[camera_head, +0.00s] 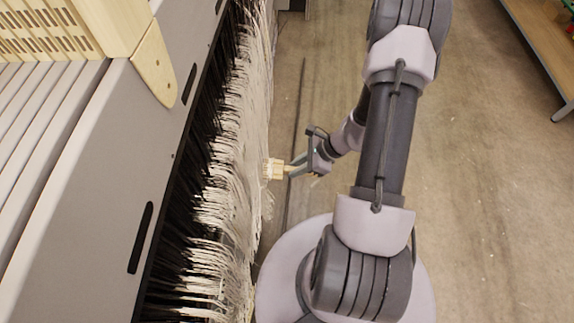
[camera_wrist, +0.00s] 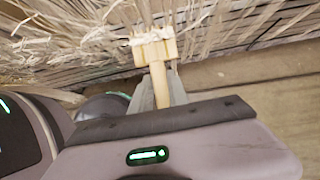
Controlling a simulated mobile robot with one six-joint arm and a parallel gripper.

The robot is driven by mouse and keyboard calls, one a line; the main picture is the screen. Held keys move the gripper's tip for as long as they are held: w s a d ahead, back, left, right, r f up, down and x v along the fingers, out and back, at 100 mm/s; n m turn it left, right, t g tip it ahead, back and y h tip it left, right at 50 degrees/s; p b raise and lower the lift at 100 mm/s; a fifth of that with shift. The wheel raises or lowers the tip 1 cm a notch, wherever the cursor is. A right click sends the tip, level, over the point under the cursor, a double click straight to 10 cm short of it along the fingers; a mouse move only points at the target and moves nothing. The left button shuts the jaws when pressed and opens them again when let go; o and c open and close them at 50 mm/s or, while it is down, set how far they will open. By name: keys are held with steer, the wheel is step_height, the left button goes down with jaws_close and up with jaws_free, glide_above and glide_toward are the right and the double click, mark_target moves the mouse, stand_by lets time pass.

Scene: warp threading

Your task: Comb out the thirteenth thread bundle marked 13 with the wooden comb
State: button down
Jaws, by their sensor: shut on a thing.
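My gripper (camera_head: 300,163) is shut on the handle of the wooden comb (camera_head: 274,169). In the wrist view my gripper (camera_wrist: 160,88) holds the comb (camera_wrist: 154,50) with its head toward the threads. White thread bundles (camera_head: 240,130) hang in a long row from the grey machine. The comb's head is at the outer face of the threads, and pale strands lie by its teeth in the wrist view (camera_wrist: 200,25). Whether the teeth are inside a bundle I cannot tell. I cannot read any number, so I cannot tell which bundle is marked 13.
The grey machine (camera_head: 85,180) with a cream slotted part (camera_head: 60,30) fills the left side. A table (camera_head: 545,45) stands at the top right. The concrete floor (camera_head: 480,190) right of my arm is clear.

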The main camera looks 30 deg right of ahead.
steer(key=shift+s+d, duration=0.1)
steer(key=shift+d, duration=0.05)
step_height(320, 180, up, 25)
steer(key=w+a+p, duration=0.1)
steer(key=a+p, duration=0.1)
steer(key=p, duration=1.6)
steer(key=shift+w+d, duration=0.1)
steer(key=shift+w, duration=0.05)
steer(key=shift+w+a+b, duration=0.25)
steer(key=shift+a+b, duration=0.15)
steer(key=shift+b, duration=0.15)
steer(key=b, duration=1.8)
glide_above(283, 168)
steer(key=f, duration=1.8)
steer(key=shift+s+d, duration=0.2)
steer(key=shift+d, duration=0.1)
steer(key=shift+w+a+f+p, duration=0.1)
steer(key=shift+f+p, duration=0.05)
steer(key=shift+f, duration=1.65)
steer(key=shift+w+a+f+p, duration=0.1)
steer(key=shift+f+p, duration=0.05)
steer(key=shift+f, duration=1.6)
